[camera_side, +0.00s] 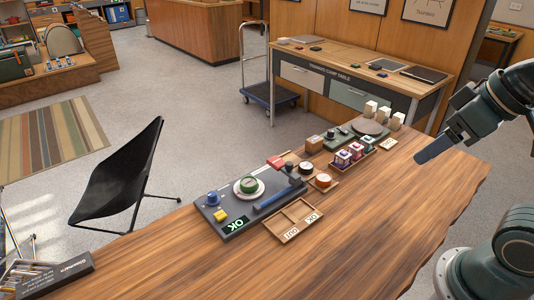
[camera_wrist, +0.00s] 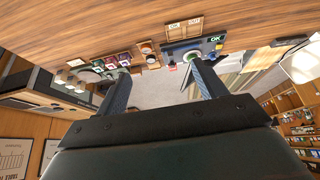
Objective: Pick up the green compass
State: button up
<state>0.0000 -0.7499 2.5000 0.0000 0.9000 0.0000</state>
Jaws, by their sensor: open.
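The green compass (camera_side: 249,185) sits on a white round dish on a dark grey tray (camera_side: 232,232) in the side view. In the wrist view, which is upside down, the compass (camera_wrist: 192,56) shows small beyond one fingertip and is partly hidden. My gripper (camera_side: 422,156) is raised above the right part of the wooden table, well right of the compass. In the wrist view its two blue fingers (camera_wrist: 160,70) are spread apart with nothing between them.
Beside the compass on the tray are a blue knob-like item (camera_side: 213,198), a yellow piece (camera_side: 220,216) and a blue bar (camera_side: 273,198). A wooden divided tray (camera_side: 283,221) is in front. Several small goods stand to the right. The table's near right is bare.

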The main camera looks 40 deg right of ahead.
jog(key=w+a+r+m+g, duration=0.2)
jog(key=w+r+m, duration=0.15)
jog(key=w, duration=0.75)
jog(key=m+g, duration=0.4)
jog(key=m, duration=0.4)
send_over(249, 181)
notch_tip(249, 181, down, 17)
jog(key=shift+f, duration=0.15)
jog(key=shift+f, duration=0.1)
jog(key=shift+f, duration=4.2)
